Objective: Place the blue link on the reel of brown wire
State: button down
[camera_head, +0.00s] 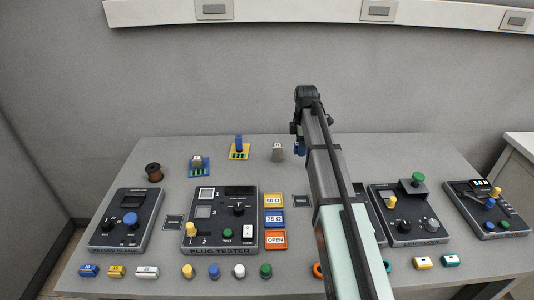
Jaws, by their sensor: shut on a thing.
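A reel of brown wire (153,172) stands upright at the back left of the grey table. My gripper (297,150) is above the back middle of the table, well to the right of the reel and beside a grey cylinder (278,152). It is small and partly hidden by my arm. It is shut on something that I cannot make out. A small blue patch shows beside my wrist; I cannot tell what it is.
A blue board (198,168) and a yellow board (239,153) stand right of the reel. A plug tester (220,220) and other dark panels fill the middle. My arm hides some table.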

jog(key=shift+r, duration=0.25)
jog(key=s+a+r+n, duration=0.1)
jog(key=s+a+n, duration=0.1)
jog(key=a, duration=1.4)
jog(key=s+a+r+n, duration=0.1)
jog(key=s+a+n, duration=0.1)
jog(key=a, duration=1.4)
jog(key=s+a+r+n, duration=0.2)
jog(key=a+n, duration=0.1)
jog(key=a, duration=1.2)
jog(key=r+m, duration=0.2)
jog(key=m, duration=0.5)
send_over(153, 167)
jog(key=shift+s+f, duration=0.1)
jog(key=shift+f, duration=4.95)
jog(key=shift+f, duration=0.15)
jog(key=c, duration=0.8)
grip_release()
jog(key=shift+c, duration=0.2)
